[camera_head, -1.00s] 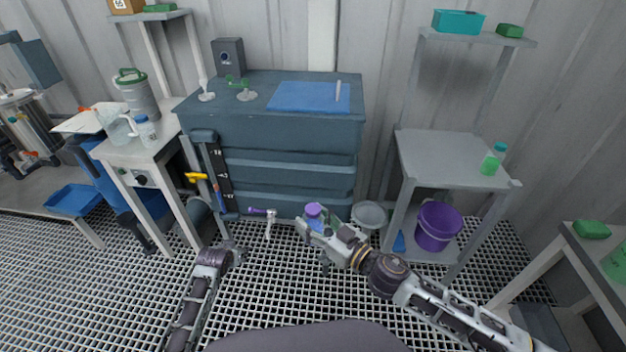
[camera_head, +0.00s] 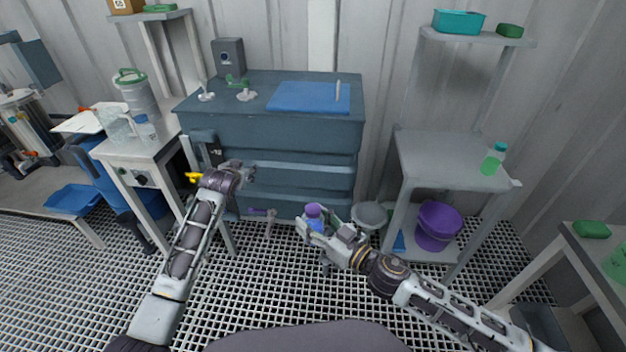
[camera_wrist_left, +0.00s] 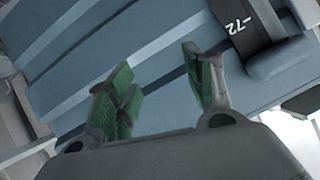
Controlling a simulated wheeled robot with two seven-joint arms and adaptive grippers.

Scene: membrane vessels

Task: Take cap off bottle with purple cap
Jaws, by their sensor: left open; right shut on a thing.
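The bottle with the purple cap (camera_head: 314,211) is held upright in my right gripper (camera_head: 312,226), in front of the blue cabinet. Its blue body (camera_head: 315,225) shows just below the cap, and the cap is on it. My right gripper is shut on the bottle. My left gripper (camera_head: 246,170) is raised in front of the cabinet drawers, up and to the left of the bottle, apart from it. In the left wrist view its green-padded fingers (camera_wrist_left: 165,90) are open with nothing between them. The bottle does not show in that view.
The blue cabinet (camera_head: 290,135) stands behind both grippers, with a blue mat (camera_head: 300,97) on top. A grey side table (camera_head: 450,150) holds a green bottle (camera_head: 493,160). A purple bucket (camera_head: 438,228) stands below it. The space between my grippers looks clear.

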